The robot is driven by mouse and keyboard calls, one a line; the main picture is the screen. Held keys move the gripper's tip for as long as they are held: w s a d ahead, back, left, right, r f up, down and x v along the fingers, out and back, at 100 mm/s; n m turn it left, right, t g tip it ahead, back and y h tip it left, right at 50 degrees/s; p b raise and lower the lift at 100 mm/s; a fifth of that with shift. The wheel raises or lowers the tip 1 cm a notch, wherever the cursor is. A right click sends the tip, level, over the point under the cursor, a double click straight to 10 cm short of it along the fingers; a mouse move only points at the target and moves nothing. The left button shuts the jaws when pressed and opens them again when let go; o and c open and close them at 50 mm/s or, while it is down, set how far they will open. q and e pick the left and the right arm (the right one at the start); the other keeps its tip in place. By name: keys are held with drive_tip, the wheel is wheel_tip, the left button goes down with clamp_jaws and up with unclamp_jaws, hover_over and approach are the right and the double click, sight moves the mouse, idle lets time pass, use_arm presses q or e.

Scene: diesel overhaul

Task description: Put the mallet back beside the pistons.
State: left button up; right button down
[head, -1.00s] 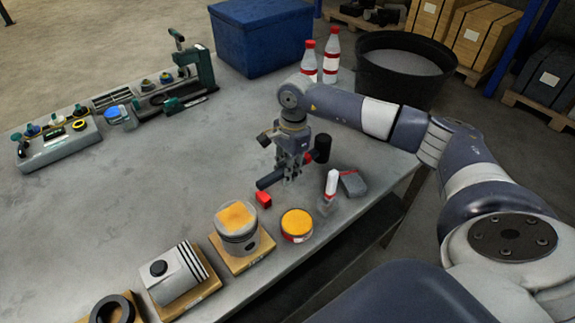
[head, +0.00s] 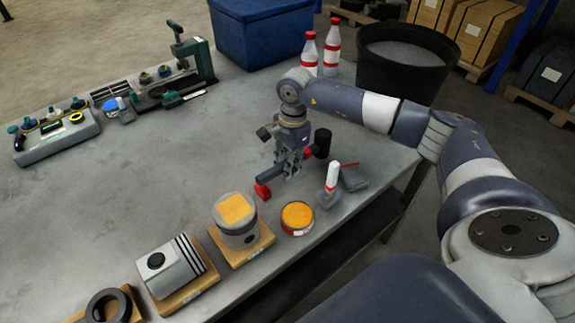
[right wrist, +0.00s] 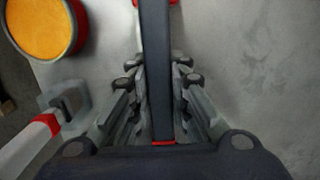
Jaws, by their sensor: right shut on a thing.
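The mallet has a dark handle (right wrist: 156,60) and, it seems, a black cylindrical head (head: 322,138). My right gripper (head: 290,172) is shut on the handle, low over the table near its front edge. The handle points to the lower left and its end overlaps a red block (head: 262,191); I cannot tell whether they touch. In the right wrist view the handle runs between the fingers, and the palm hides the head. Pistons stand on wooden blocks: one upright with an orange top (head: 237,217), one lying on its side (head: 170,265). My left gripper is not in view.
Red-capped bottles (head: 310,52) and a blue bin (head: 262,35) stand behind. The table's middle (head: 160,170) is clear.

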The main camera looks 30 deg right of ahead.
drive_tip(key=shift+f, duration=0.1)
drive_tip(key=shift+f+b, duration=1)
drive_tip(key=c, duration=1.4)
unclamp_jaws()
drive_tip(key=shift+c, duration=0.2)
